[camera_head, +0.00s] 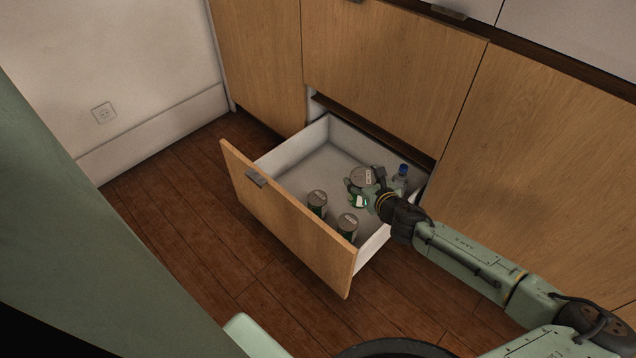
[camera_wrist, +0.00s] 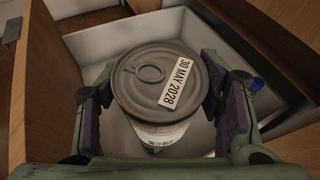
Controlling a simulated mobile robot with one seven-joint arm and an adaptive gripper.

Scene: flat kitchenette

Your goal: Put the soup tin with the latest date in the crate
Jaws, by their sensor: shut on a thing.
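A soup tin with a grey pull-ring lid (camera_wrist: 150,75) fills the middle of the wrist view; its label reads "30 MAY 2028". My gripper (camera_wrist: 165,115) is shut on this tin, one padded finger on each side. In the head view my gripper (camera_head: 362,186) is over the open drawer, and the held tin (camera_head: 362,174) shows its lid. Two more tins stand in the drawer, one at the left (camera_head: 317,203) and one nearer the front corner (camera_head: 347,226). Their dates are too small to read. I see no crate in either view.
The drawer (camera_head: 290,151) is pulled out from the wooden cabinets, its back left part bare. A bottle with a blue cap (camera_head: 402,172) stands in it, right of my gripper. The wooden floor (camera_head: 180,220) at the left is clear.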

